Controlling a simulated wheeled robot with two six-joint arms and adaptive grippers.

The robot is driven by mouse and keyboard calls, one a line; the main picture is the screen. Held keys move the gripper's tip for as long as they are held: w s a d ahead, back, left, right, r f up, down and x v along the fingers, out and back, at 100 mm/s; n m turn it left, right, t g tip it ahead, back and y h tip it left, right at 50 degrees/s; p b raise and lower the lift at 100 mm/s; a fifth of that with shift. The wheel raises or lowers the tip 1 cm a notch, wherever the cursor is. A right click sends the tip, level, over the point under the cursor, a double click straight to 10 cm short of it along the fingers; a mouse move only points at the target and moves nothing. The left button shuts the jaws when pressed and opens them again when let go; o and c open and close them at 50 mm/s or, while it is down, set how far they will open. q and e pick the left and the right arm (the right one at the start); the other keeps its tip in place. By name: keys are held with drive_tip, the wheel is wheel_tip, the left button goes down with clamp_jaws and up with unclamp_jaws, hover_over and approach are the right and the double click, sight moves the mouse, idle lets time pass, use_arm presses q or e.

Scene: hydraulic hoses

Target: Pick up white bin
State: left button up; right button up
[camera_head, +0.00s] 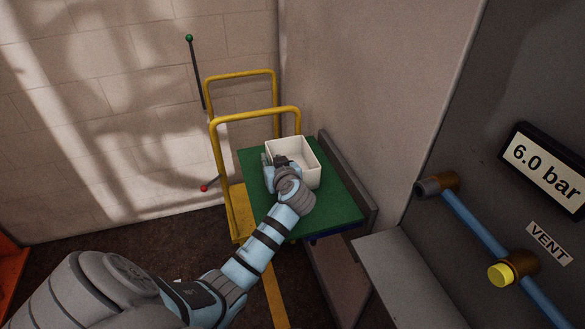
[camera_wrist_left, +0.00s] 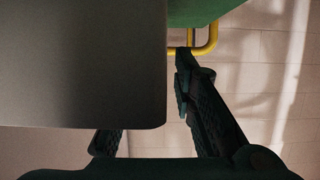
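The white bin (camera_head: 293,158) is an open, square-topped box standing upright on the green top (camera_head: 333,205) of a cart. My left arm reaches in from the lower left, and its gripper (camera_head: 271,162) is at the bin's left side, with a dark finger by the rim. In the left wrist view, a large shaded grey surface, probably the bin (camera_wrist_left: 80,65), fills the upper left and hides most of one finger. The other finger of the left gripper (camera_wrist_left: 170,95) stands to the right of it with a small gap. The fingers look spread. My right gripper is not in view.
The cart has yellow rails (camera_head: 255,113) behind the bin. A wall stands close on its right. A grey panel with a pressure display (camera_head: 546,170), a pipe and a yellow knob (camera_head: 500,274) is at the right. A grey ledge (camera_head: 400,275) is at the front right.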

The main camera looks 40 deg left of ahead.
use_arm(q)
drive_tip(key=shift+s+d+r, duration=0.1)
clamp_jaws()
drive_tip(key=shift+r, duration=0.1)
